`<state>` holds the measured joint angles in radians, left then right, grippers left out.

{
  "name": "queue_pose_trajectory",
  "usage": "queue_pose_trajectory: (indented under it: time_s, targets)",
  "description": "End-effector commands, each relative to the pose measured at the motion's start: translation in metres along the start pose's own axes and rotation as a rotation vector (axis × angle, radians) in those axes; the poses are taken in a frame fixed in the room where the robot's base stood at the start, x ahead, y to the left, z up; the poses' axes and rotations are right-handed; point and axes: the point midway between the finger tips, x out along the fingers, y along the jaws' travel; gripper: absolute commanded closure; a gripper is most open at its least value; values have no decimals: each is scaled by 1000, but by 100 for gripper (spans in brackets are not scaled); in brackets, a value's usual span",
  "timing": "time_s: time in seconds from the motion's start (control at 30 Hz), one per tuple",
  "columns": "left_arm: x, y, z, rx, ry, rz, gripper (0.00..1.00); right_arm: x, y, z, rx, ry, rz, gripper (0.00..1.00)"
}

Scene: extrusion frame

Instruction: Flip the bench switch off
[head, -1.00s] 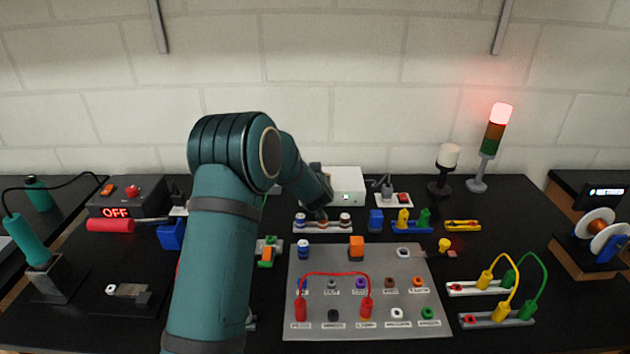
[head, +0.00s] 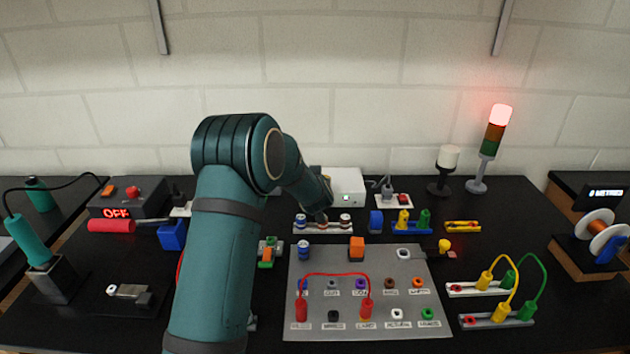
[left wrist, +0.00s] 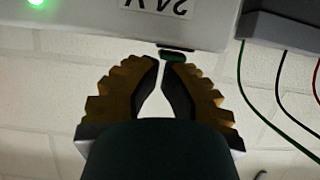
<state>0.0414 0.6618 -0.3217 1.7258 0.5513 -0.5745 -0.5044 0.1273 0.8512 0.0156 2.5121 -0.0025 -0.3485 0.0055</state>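A white box (head: 347,186) stands at the back of the bench, with a small lit indicator on its front. In the left wrist view, the white box (left wrist: 190,22) shows a green light and an inverted "24 V" label. A small dark green part (left wrist: 173,56) sits at its edge, just by my fingertips; I cannot tell whether it is the bench switch or whether they touch. My left gripper (left wrist: 161,66) is shut, its tips almost together, with nothing visible held. In the head view its fingers are mostly hidden behind my arm. My right gripper is not in view.
A plate with a red switch (head: 404,199) and a plug is right of the box. A stack light (head: 495,140) glows red. A grey jack panel (head: 420,290) and wire holders fill the front. In the left wrist view, cables hang from a dark unit (left wrist: 285,28).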

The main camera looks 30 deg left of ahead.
Motion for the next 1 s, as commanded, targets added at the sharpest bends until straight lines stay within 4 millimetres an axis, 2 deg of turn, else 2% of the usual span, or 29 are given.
queue_pose_trajectory:
  time_s: [0.03, 0.5, 1.0]
  targets:
    - [1, 1, 10, 5, -17, 2, 100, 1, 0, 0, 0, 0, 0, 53]
    - [0, 1, 11, 4, -17, 2, 100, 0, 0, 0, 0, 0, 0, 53]
    - [11, 1, -2, 3, -11, 1, 100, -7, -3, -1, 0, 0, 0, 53]
